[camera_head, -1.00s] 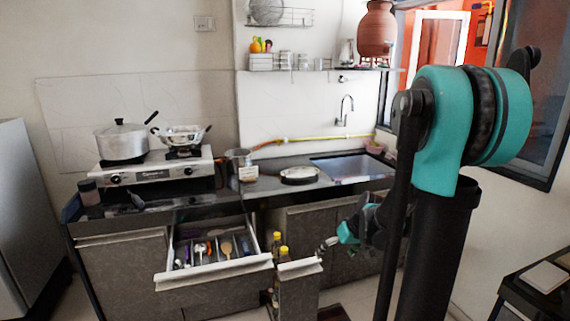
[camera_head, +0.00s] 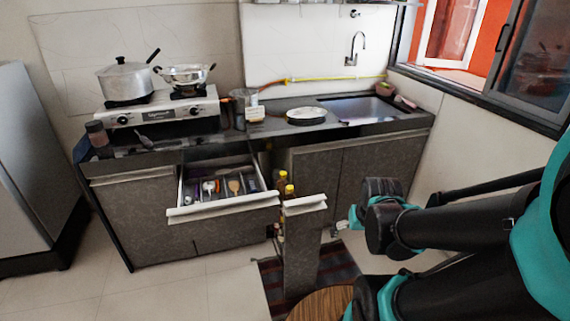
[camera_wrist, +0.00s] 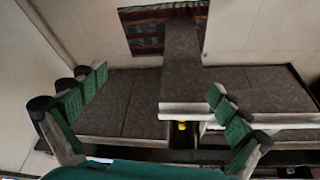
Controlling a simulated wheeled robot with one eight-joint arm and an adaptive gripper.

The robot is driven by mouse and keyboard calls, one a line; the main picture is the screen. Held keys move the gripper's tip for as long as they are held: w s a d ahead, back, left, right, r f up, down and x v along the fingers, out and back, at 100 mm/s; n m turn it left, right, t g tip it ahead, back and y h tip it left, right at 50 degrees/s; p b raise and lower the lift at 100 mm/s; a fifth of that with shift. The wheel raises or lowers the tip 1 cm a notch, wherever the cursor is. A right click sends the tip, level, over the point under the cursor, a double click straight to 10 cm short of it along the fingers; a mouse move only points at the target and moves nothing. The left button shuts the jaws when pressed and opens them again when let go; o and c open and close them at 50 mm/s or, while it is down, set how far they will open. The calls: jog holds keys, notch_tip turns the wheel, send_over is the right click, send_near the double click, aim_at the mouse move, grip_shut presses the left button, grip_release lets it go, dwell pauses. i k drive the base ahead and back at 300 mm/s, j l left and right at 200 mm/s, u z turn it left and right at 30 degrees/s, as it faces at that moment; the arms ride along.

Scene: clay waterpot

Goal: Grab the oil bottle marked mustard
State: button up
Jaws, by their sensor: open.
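Two bottles with yellow caps stand in the narrow pull-out rack, one behind the other: the rear bottle (camera_head: 283,176) and the front bottle (camera_head: 289,191). Their labels cannot be read, so I cannot tell which is marked mustard. The pull-out's front panel (camera_head: 304,250) hides most of their lower parts. One yellow cap (camera_wrist: 182,126) shows in the wrist view. My gripper (camera_head: 343,226) is just right of the pull-out, apart from the bottles. In the wrist view my gripper (camera_wrist: 157,84) is open and empty, its green-padded fingers spread wide.
An open cutlery drawer (camera_head: 223,208) juts out left of the pull-out. The counter (camera_head: 270,127) holds a stove (camera_head: 160,108), pots and a plate. A striped mat (camera_head: 340,262) and a round wooden top (camera_head: 322,303) are in front. The floor at left is clear.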

aim_at(283, 183)
jog(key=i+j, duration=0.2)
jog(key=j, duration=0.15)
jog(key=i+j, duration=0.25)
jog(key=i+j+z, duration=0.1)
jog(key=j, duration=0.3)
jog(key=i+j, duration=0.3)
